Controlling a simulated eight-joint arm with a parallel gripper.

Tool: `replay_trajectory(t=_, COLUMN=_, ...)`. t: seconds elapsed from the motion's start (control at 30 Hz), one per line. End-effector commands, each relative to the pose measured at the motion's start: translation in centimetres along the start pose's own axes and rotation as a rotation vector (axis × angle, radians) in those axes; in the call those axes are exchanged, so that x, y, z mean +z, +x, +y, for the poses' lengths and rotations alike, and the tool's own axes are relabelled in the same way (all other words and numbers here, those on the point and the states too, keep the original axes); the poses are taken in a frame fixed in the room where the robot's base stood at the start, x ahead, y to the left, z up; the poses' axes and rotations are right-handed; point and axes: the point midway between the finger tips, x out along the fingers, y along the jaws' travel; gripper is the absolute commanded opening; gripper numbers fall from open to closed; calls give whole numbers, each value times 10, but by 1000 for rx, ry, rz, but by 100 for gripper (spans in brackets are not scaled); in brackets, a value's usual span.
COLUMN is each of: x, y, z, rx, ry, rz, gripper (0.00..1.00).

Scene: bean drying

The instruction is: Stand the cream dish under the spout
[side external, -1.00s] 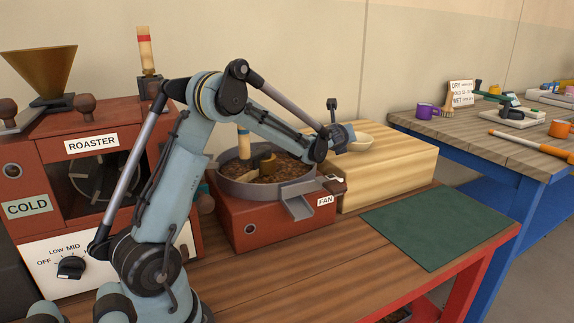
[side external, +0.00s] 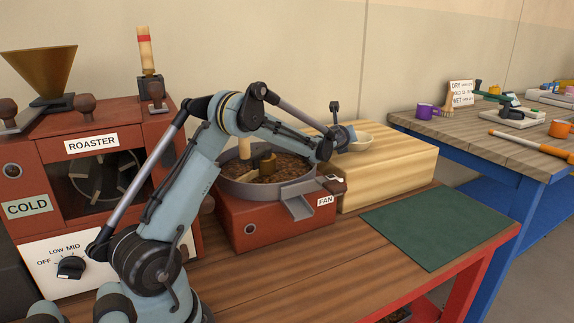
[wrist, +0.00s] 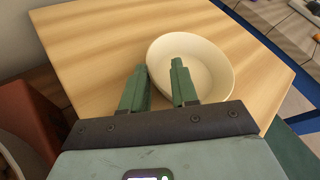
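The cream dish (side external: 364,142) sits upright on the pale wooden block, and it also shows in the wrist view (wrist: 212,70). My gripper (wrist: 158,67) is open, with its green fingers apart. In the wrist view the right finger overlaps the dish's inside and the left finger is outside the near-left rim, over the wood. I cannot tell whether either finger touches the dish. In the side view my gripper (side external: 347,134) partly hides the dish. The grey spout (side external: 299,207) juts from the front of the round cooling tray above the bench.
The wooden block (side external: 395,170) stands right of the red fan unit (side external: 260,226). The round tray (side external: 232,187) holds brown beans. A green mat (side external: 440,228) lies clear at the bench's right. The roaster (side external: 92,145) stands at left. The bench below the spout is bare.

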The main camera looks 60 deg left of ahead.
Motion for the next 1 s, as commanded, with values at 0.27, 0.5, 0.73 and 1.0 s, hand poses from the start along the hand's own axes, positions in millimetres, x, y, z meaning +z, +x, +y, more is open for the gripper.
replay_trajectory(t=0.27, x=0, y=0, z=1, rx=4, ry=0, rz=1, gripper=0)
replay_trajectory(t=0.5, x=0, y=0, z=1, rx=3, ry=0, rz=1, gripper=0)
replay_trajectory(t=0.73, x=2, y=-1, z=0, rx=2, ry=0, rz=0, gripper=0)
replay_trajectory(t=1.0, x=30, y=-12, z=-12, rx=2, ry=0, rz=0, gripper=0)
